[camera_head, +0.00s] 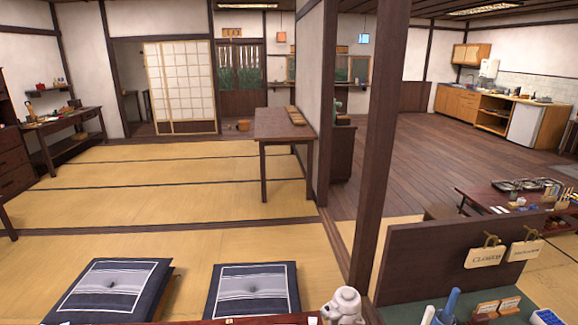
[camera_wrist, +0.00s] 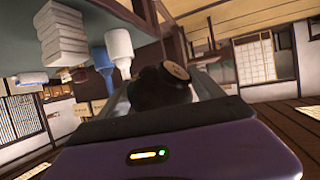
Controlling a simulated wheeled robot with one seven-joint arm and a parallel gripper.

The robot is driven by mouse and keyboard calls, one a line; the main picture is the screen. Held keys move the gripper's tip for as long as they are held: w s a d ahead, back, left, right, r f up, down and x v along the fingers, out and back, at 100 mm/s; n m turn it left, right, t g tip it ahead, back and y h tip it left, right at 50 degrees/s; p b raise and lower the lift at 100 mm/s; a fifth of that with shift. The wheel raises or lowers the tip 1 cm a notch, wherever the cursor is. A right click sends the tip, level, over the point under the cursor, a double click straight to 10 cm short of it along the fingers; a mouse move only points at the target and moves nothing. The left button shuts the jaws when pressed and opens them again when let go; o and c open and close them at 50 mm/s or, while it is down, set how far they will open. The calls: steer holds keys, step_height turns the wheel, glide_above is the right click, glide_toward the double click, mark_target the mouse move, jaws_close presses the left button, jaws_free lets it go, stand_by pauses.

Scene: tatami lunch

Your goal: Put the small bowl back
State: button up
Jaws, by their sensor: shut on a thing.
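My gripper (camera_wrist: 168,95) shows in the wrist view, its grey fingers on either side of a dark, rounded thing. This thing looks like the small bowl (camera_wrist: 155,90), black, with a round disc-like end bearing a pale mark turned to the upper right. The gripper is shut on it and holds it clear of any surface that I can see. The body of the gripper hides its lower part. Neither my gripper nor the held bowl shows in the head view. I cannot make out where the bowl's place is.
In the wrist view, a pale stack (camera_wrist: 62,35), a white bottle (camera_wrist: 119,45) and a blue thing (camera_wrist: 103,65) are close by. Open tatami lies left.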

steer(key=s+a+f+n+y, duration=0.3)
steer(key=s+a+f, duration=0.3)
steer(key=f, duration=0.4)
steer(key=shift+s+a+f+t, duration=0.2)
steer(key=shift+s+t, duration=0.1)
steer(key=shift+s, duration=0.6)
steer(key=shift+r, duration=0.1)
